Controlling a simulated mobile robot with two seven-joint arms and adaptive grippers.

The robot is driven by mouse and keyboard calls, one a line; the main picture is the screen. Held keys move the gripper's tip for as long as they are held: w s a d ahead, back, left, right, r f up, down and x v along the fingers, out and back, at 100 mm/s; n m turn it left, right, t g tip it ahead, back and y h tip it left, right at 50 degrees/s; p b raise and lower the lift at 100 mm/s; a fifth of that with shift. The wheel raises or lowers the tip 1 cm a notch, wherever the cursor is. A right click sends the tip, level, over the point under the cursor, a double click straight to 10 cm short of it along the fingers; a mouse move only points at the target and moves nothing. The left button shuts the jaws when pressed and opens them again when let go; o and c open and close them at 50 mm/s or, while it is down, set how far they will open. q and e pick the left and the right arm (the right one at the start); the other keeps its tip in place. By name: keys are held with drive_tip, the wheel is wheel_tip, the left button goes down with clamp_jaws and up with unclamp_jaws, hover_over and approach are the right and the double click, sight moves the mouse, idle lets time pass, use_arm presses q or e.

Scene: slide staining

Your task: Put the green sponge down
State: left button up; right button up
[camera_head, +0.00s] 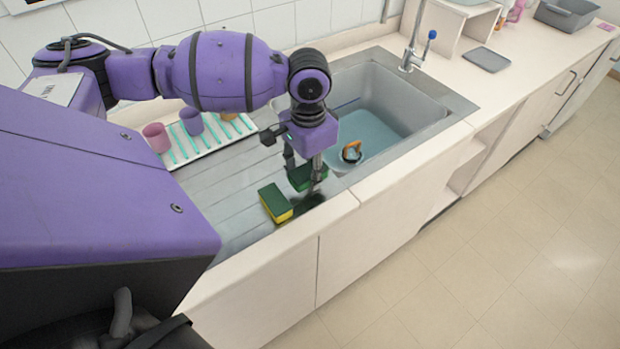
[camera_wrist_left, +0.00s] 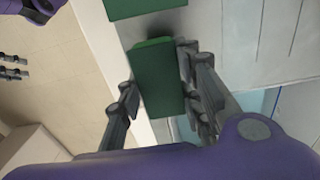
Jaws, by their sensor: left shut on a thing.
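My left gripper (camera_head: 303,160) is shut on a green sponge (camera_head: 299,180) at the front right of the steel drainboard, beside the basin. In the left wrist view the green sponge (camera_wrist_left: 157,80) sits between the two fingers (camera_wrist_left: 160,100). I cannot tell whether it touches the drainboard. A second sponge, green with a yellow side (camera_head: 276,204), lies on the drainboard just left of the held one. Its green face also shows at the top of the left wrist view (camera_wrist_left: 142,7). Gripper fingers, likely my right gripper's (camera_wrist_left: 14,67), show at the left wrist view's edge.
The sink basin (camera_head: 385,105) is to the right, with an orange-brown and dark object (camera_head: 351,152) in it. A white rack (camera_head: 215,140) with several cups stands behind on the drainboard. The counter's front edge is close to the sponges. Ribbed drainboard (camera_head: 225,190) is bare to the left.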

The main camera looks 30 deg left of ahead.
sight(309, 180)
use_arm(q)
drive_tip(key=shift+w+f, duration=0.15)
drive_tip(key=shift+f, duration=0.8)
drive_tip(key=shift+w+f, duration=0.1)
drive_tip(key=shift+f, duration=0.8)
use_arm(e)
drive_tip(key=shift+s+f, duration=0.25)
drive_tip(key=shift+f, duration=0.05)
use_arm(q)
drive_tip(key=o, duration=1.2)
drive_tip(key=shift+f, duration=0.15)
use_arm(e)
drive_tip(key=shift+d, duration=0.1)
use_arm(q)
drive_tip(key=shift+r, duration=0.2)
wheel_tip(309, 180, up, 11)
drive_tip(key=shift+f, duration=0.15)
drive_tip(key=shift+r, duration=0.65)
use_arm(e)
drive_tip(key=shift+w+r, duration=0.15)
drive_tip(key=shift+r, duration=0.15)
